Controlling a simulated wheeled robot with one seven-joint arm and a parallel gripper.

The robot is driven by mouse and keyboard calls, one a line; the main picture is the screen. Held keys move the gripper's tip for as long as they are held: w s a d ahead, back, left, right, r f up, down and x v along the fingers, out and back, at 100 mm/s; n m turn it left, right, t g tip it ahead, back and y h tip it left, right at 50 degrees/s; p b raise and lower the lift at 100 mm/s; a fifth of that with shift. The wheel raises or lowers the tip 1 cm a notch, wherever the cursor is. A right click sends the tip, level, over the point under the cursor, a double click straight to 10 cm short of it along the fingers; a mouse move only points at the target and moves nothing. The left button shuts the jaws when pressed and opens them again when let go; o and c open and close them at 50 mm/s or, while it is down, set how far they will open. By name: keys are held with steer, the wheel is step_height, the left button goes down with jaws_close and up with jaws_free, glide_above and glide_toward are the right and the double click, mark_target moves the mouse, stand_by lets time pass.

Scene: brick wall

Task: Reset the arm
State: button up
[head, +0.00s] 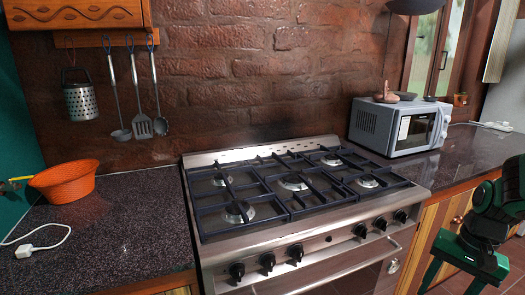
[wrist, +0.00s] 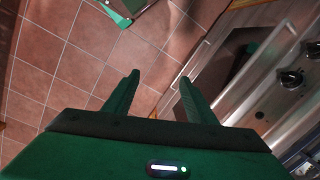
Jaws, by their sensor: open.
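My gripper (wrist: 159,82) is open in the wrist view. Its two dark green fingers stand apart with nothing between them, over the tiled floor. In the head view my green arm comes in at the lower right, and my gripper (head: 452,285) hangs low in front of the wooden cabinets, to the right of the stove. The fingertips are partly cut off by the bottom edge there. No held object shows.
The gas stove (head: 300,235) and its oven handle (wrist: 195,65) are close to my gripper. A microwave (head: 398,126) stands on the right counter (head: 465,150). An orange bowl (head: 65,182) is on the left counter. Utensils (head: 142,100) hang on the brick wall. Tiled floor (wrist: 60,60) lies below.

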steer(key=s+r+n, duration=0.1)
steer(key=s+r, duration=0.2)
steer(key=s, duration=0.2)
steer(key=s+a+r+n+h, duration=0.1)
steer(key=s+r, duration=0.2)
steer(key=s, duration=0.3)
steer(key=shift+s+r+n, duration=0.15)
steer(key=shift+r+n, duration=0.15)
steer(key=shift+r, duration=0.1)
